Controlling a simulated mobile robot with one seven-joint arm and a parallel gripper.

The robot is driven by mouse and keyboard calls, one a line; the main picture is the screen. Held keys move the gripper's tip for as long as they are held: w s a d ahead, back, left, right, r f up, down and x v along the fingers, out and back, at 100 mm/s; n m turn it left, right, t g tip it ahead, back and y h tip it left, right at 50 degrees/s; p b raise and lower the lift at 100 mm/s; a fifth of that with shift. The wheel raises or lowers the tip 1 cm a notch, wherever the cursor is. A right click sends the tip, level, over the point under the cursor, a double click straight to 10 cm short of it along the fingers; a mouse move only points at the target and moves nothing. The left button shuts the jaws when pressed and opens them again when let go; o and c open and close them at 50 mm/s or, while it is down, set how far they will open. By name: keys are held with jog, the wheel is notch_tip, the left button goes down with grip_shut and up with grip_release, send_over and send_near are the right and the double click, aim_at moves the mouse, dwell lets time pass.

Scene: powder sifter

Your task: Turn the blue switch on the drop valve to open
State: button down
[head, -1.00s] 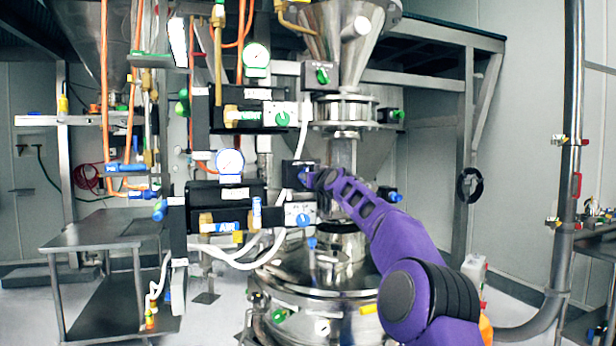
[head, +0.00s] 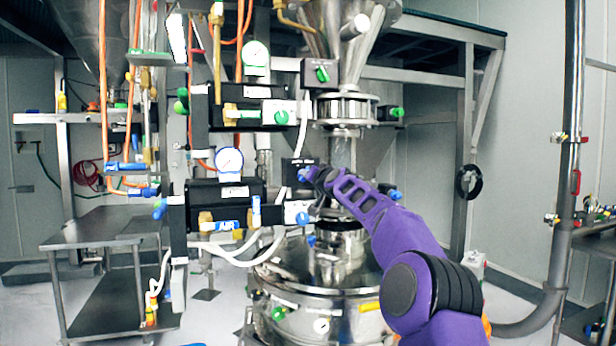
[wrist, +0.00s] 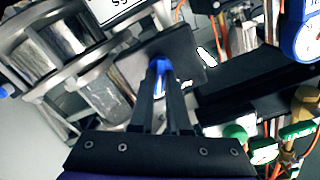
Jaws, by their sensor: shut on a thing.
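The blue switch (wrist: 163,68) sits on the face of a square black switch box (wrist: 185,50), which also shows in the head view (head: 297,163) beside the clear vertical tube. My gripper (wrist: 161,78) is shut on the blue switch, one dark finger on each side of it. In the head view my gripper (head: 307,175) reaches the box from the right and mostly covers the switch. The switch's exact angle and its markings cannot be read.
A black valve unit with a white plate and another blue knob (head: 297,213) lies just below left. A green switch (head: 322,74) is above. The steel hopper lid (head: 335,270) is below. Pressure gauges (head: 230,160) and hoses crowd the left.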

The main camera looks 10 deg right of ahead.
jog(key=shift+f, duration=0.1)
jog(key=c, duration=0.9)
grip_release()
jog(key=shift+s+d+b, duration=0.55)
jog(key=shift+s+b, duration=0.85)
jog(key=shift+s, duration=1.45)
jog(key=shift+s+d+b, duration=0.6)
jog(key=shift+s+b, duration=0.85)
jog(key=shift+s, duration=1.35)
jog(key=shift+s+d+b, duration=0.55)
jog(key=shift+s+b, duration=0.85)
jog(key=shift+s, duration=1.45)
